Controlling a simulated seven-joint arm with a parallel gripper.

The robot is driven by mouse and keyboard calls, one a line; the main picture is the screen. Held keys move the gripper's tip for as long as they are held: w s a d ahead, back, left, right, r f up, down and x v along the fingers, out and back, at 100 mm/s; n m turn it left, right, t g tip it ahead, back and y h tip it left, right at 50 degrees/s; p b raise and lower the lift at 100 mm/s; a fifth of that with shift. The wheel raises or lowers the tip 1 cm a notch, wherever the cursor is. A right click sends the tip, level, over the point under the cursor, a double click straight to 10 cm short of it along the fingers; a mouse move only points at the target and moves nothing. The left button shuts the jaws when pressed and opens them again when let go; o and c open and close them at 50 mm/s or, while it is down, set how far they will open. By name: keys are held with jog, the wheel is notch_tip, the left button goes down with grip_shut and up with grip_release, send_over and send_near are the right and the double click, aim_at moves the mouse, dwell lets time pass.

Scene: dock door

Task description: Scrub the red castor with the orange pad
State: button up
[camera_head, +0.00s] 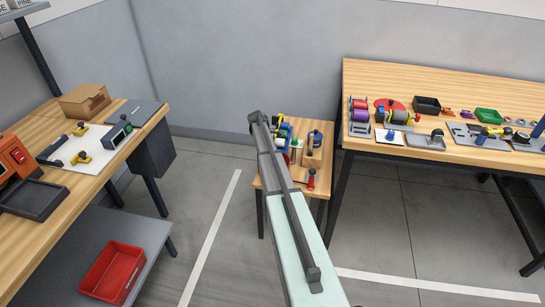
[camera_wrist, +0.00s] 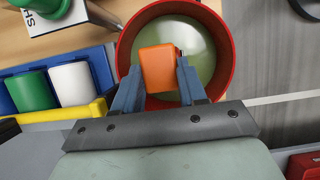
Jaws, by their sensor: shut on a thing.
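My gripper (camera_wrist: 158,75) is shut on the orange pad (camera_wrist: 158,68) in the wrist view, a blue-grey finger on each side. The pad overlaps a round red rim (camera_wrist: 223,28) with a pale green inside (camera_wrist: 185,28). I cannot tell whether the pad touches it. I cannot identify the red castor with certainty; a small red thing with a dark top (camera_head: 311,180) stands at the small table's front right in the head view. In that view my arm hides part of the small table, and the pad is not visible.
The small wooden table (camera_head: 293,188) is crowded. Beside the red rim are a blue tray (camera_wrist: 98,62) with green and white pieces, and a yellow bar (camera_wrist: 50,116). A longer bench (camera_head: 440,85) stands right, another (camera_head: 40,235) left. Open floor lies between.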

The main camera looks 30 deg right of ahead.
jog(key=shift+s+a, duration=1.05)
jog(key=shift+s, duration=0.05)
jog(key=shift+a+r, duration=0.1)
jog(key=shift+r, duration=0.05)
notch_tip(320, 180, up, 8)
